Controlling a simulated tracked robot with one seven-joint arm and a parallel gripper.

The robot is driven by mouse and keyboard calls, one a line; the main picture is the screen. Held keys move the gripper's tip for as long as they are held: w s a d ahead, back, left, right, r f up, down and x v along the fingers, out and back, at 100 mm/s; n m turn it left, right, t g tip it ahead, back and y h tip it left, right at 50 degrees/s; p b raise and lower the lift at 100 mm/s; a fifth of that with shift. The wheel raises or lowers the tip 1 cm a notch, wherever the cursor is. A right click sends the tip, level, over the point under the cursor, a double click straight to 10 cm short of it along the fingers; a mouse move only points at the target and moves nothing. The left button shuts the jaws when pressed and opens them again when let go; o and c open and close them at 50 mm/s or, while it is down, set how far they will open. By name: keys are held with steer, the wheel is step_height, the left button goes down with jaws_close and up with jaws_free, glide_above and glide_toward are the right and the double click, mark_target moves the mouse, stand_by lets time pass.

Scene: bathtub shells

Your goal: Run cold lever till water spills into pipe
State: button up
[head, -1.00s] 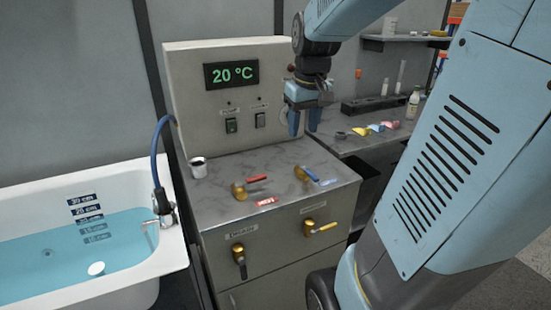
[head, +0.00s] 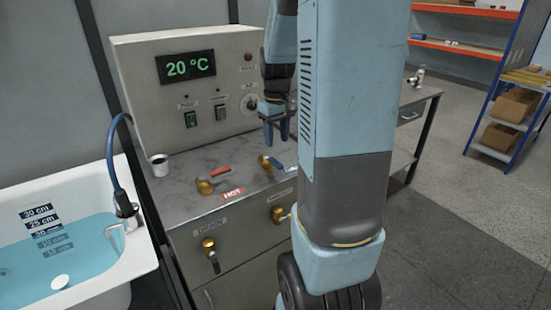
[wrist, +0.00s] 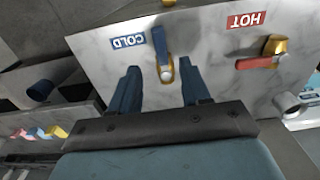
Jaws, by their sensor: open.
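The cold lever, a blue handle on a brass valve (head: 266,163), stands on the grey counter. In the wrist view the blue handle (wrist: 160,42) lies beside the COLD label (wrist: 128,41). My gripper (head: 277,143) is open, pointing down above the cold lever. In the wrist view its fingers (wrist: 160,88) sit either side of the valve's line, with no clear contact. The bathtub (head: 137,262) at left holds blue water (head: 30,262) below the 25 cm label. A white round piece (head: 60,282), perhaps a pipe top, shows in the water. No stream shows at the spout (head: 113,229).
The red hot lever (head: 212,180) is left of the cold one, behind the HOT label (head: 232,193). The control panel (head: 190,95) reads 20 °C. Two more brass valves are on the counter front.

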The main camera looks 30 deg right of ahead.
mark_target(276, 162)
step_height(276, 162, down, 8)
stand_by(0.4)
jaws_close()
stand_by(0.4)
steer(key=shift+a, duration=0.1)
